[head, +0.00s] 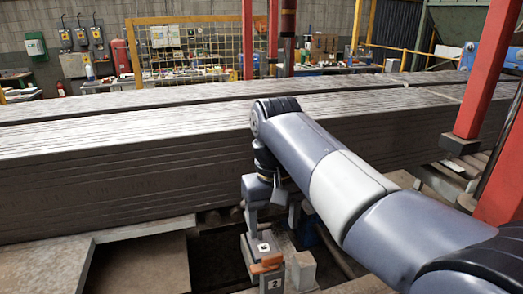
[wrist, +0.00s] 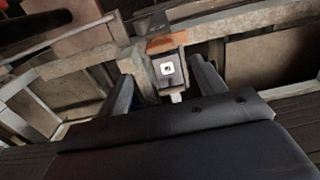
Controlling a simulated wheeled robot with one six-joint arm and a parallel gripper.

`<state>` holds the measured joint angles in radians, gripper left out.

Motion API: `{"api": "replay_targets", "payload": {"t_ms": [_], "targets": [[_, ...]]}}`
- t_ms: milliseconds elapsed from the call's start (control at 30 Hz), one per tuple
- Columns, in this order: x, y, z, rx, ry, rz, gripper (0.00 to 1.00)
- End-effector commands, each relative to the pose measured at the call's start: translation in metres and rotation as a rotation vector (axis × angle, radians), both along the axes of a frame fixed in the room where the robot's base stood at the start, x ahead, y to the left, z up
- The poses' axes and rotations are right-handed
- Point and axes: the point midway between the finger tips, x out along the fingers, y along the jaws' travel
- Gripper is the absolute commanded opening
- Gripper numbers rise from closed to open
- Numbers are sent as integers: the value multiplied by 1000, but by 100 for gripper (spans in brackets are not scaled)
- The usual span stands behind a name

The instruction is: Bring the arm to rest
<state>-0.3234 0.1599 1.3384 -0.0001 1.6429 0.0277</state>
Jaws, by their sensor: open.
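My arm reaches in from the right of the head view, and its end hangs downward. My gripper (head: 270,218) is open, with its fingers apart and pointing down. In the wrist view the two fingers of my gripper (wrist: 163,82) flank the marked fixture (wrist: 168,84). I see nothing clamped between the fingers. I cannot tell how far the fingertips are from the fixture.
A long stack of grey boards (head: 120,160) fills the middle, close behind my gripper. Red posts (head: 490,70) stand on the right. A yellow mesh fence (head: 190,45) and a cluttered workbench lie behind. A metal frame edge (head: 90,240) runs at the lower left.

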Motion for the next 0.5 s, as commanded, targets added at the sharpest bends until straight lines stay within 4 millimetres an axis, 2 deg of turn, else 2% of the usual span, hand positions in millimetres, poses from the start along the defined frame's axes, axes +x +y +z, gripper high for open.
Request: {"api": "replay_targets", "payload": {"t_ms": [300, 500], "targets": [[-1, 0, -60, -1, 4, -1, 65], [-1, 0, -87, -1, 4, -1, 65]]}}
